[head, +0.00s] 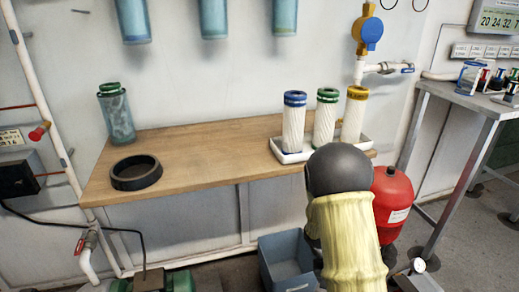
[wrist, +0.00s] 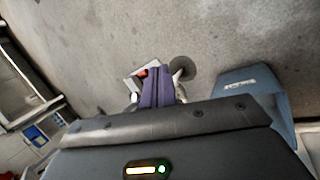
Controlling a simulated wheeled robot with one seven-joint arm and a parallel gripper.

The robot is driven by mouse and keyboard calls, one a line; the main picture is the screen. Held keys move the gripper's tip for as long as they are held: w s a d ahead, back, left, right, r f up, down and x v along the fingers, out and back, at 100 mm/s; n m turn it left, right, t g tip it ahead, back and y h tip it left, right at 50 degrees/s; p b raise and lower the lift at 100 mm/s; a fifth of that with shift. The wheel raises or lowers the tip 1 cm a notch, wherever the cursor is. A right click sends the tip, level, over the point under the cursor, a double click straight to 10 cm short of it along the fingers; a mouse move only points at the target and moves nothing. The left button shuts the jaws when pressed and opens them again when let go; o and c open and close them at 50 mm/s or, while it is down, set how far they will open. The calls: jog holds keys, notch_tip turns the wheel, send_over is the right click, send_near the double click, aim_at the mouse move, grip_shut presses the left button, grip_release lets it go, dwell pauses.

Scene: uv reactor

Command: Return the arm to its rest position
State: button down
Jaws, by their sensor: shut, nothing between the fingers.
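My arm shows in the head view at the lower right, with a dark rounded joint and a pale yellow sleeve. It covers part of the white tray and the red tank. My gripper (wrist: 156,78) shows in the wrist view with its purple fingers together and nothing between them. It points down over the grey concrete floor (wrist: 110,60), clear of the bench. In the head view the fingers are hidden behind the arm or out of frame.
The wooden bench (head: 210,155) holds a black ring (head: 135,183), a green-capped canister (head: 116,115) and white filter cartridges (head: 294,128) in a white tray (head: 285,158). A blue-grey bin (head: 285,258), a red tank (head: 393,200) and a metal table (head: 470,98) stand nearby.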

jog(key=s+a+r+t+y+p, duration=0.1)
jog(key=s+a+r+t+y, duration=0.15)
jog(key=r, duration=0.35)
jog(key=s+a+r+n+t+y+p, duration=0.1)
jog(key=s+a+r, duration=0.25)
jog(key=r, duration=0.25)
jog(key=s+a+r+t+y+p, duration=0.1)
jog(key=s+a+r+t+y, duration=0.15)
jog(key=r, duration=0.35)
notch_tip(320, 180, up, 37)
jog(key=g+p, duration=0.1)
jog(key=p, duration=3.7)
jog(key=shift+s+r+h, duration=0.15)
jog(key=shift+r+h, duration=0.05)
jog(key=shift+h, duration=0.2)
